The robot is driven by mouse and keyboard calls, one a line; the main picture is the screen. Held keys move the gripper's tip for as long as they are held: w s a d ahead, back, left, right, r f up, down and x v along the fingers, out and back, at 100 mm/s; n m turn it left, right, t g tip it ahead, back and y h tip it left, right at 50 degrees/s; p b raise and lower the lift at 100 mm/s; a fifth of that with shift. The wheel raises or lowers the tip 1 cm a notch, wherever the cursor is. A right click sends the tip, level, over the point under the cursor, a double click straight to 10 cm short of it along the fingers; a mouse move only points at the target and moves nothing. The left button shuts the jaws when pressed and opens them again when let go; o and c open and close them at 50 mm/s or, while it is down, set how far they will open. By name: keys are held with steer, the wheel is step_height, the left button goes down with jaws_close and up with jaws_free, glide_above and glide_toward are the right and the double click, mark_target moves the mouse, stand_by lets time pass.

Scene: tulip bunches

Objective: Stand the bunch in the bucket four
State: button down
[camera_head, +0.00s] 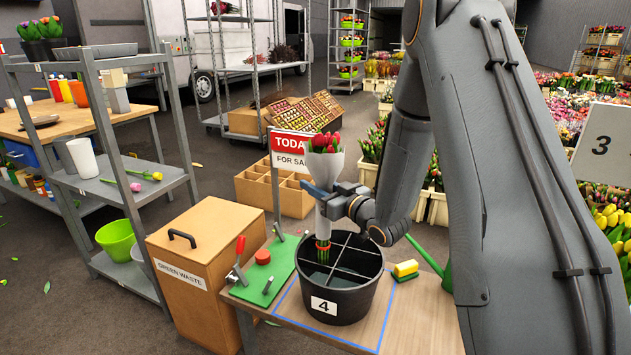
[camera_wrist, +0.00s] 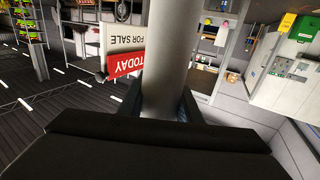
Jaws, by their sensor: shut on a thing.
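The bunch (camera_head: 325,145) has red tulip heads above a pale paper wrap, with a red band and green stems low down. It is upright above the black bucket labelled 4 (camera_head: 350,310), its stem ends at about the rim over the left part. Whether the stems have entered a compartment I cannot tell. The bucket has a cross divider and stands on the table. My gripper (camera_head: 325,198) is shut on the wrap, level with the middle of the bunch. In the wrist view the wrap (camera_wrist: 168,50) shows as a grey column between the fingers (camera_wrist: 160,105).
A green board with a red-handled tool (camera_head: 238,250) lies left of the bucket. A red and white sale sign (camera_head: 291,150) stands behind. A green waste box (camera_head: 205,265) stands at left. A blue line marks the table around the bucket.

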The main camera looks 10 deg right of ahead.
mark_target(328, 226)
step_height(328, 226, down, 10)
steer(key=b, duration=0.5)
steer(key=shift+r, duration=0.15)
steer(key=shift+f+b, duration=0.3)
steer(key=shift+b, duration=0.1)
stand_by(0.4)
steer(key=shift+f, duration=0.35)
steer(key=c, duration=0.6)
jaws_free()
steer(key=shift+o, duration=0.2)
steer(key=shift+v, duration=4)
